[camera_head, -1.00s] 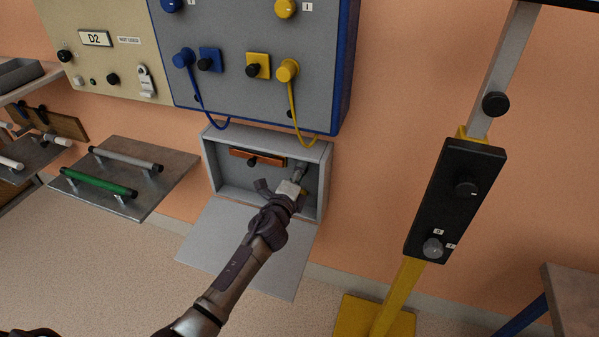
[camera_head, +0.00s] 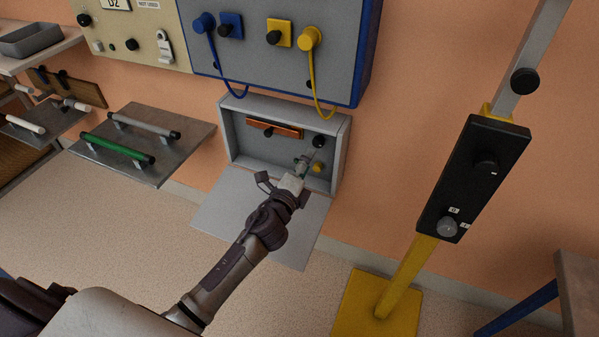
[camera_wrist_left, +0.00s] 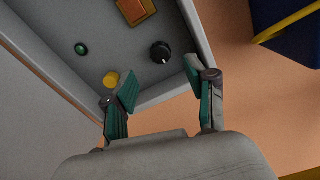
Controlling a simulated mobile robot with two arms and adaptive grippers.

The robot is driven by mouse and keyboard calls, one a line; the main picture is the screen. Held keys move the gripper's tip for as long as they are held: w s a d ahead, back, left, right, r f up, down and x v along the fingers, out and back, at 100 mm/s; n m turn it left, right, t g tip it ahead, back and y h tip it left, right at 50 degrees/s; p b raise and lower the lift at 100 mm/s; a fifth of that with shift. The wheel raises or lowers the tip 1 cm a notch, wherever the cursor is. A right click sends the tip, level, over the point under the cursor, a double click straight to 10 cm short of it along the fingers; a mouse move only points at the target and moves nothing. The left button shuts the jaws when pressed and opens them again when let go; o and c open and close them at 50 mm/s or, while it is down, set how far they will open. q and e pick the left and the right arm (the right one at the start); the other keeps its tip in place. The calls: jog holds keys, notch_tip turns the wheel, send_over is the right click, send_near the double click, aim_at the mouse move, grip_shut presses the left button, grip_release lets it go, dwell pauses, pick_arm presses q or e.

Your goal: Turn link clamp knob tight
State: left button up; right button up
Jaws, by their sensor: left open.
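Another black knob (camera_head: 319,141) is right of the bar and shows in the left wrist view (camera_wrist_left: 161,52). I cannot tell which is the link clamp knob. A yellow knob (camera_head: 318,168) sits below the right one. My left gripper (camera_head: 303,163) is open and empty at the box's lower right. In the left wrist view its fingers (camera_wrist_left: 160,82) are spread below the black knob, apart from it. My right gripper is out of view.
The box's lowered door (camera_head: 235,205) lies beneath my left arm. A panel with blue and yellow plugs (camera_head: 290,65) hangs above. A shelf with green and grey handles (camera_head: 165,165) is at left. A yellow stand with a black control unit (camera_head: 470,180) is at right.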

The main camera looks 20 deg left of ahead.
pick_arm(q)
jog(key=s, duration=0.4)
jog(key=shift+s+a, duration=0.1)
jog(key=shift+s, duration=0.1)
